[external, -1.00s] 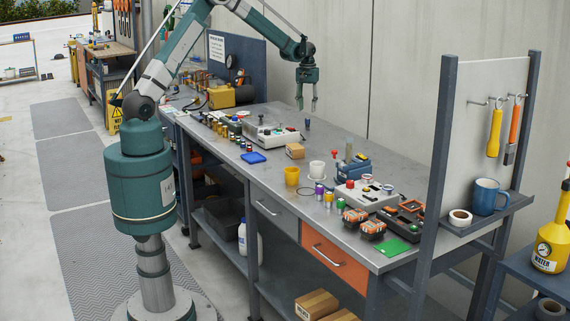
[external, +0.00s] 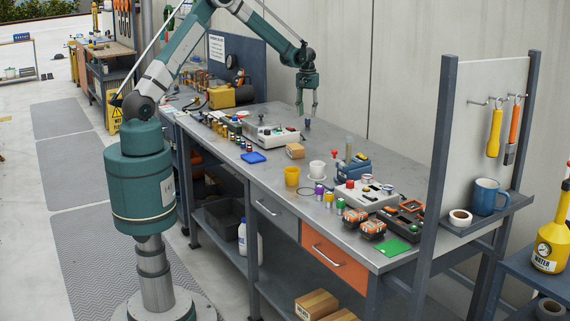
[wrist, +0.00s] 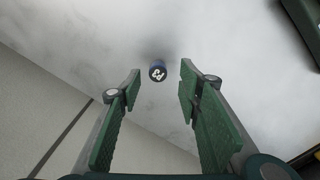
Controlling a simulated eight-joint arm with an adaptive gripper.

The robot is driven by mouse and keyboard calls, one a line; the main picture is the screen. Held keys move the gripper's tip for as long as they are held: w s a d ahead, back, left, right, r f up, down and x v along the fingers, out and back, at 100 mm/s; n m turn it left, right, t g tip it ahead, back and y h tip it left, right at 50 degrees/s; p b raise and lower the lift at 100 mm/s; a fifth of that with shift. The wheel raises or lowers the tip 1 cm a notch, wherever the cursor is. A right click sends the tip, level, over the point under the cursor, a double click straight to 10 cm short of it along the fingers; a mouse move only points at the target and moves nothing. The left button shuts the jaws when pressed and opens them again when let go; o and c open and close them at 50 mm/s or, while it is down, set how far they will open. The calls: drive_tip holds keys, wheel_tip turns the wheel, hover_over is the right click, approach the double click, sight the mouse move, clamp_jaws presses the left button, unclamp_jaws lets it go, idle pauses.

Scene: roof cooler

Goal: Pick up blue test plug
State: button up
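The blue test plug (wrist: 158,72) stands on the bare grey bench top in the wrist view. Its round top has a white mark on it. It lies ahead of the gap between my fingertips, a little left of the middle of that gap. The plug also shows as a small dark blue piece (external: 307,122) at the far side of the bench in the external view. My gripper (wrist: 160,85) is open and empty, with a green pad on each side. In the external view my gripper (external: 306,112) points down just above the plug.
A blue vise-like device (external: 352,168) is to the right. The wall runs close behind. The bench around the plug is clear.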

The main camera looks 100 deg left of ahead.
sight(307, 120)
drive_tip(key=shift+w+f, duration=0.15)
drive_tip(key=shift+f, duration=2.35)
drive_tip(key=c, duration=1)
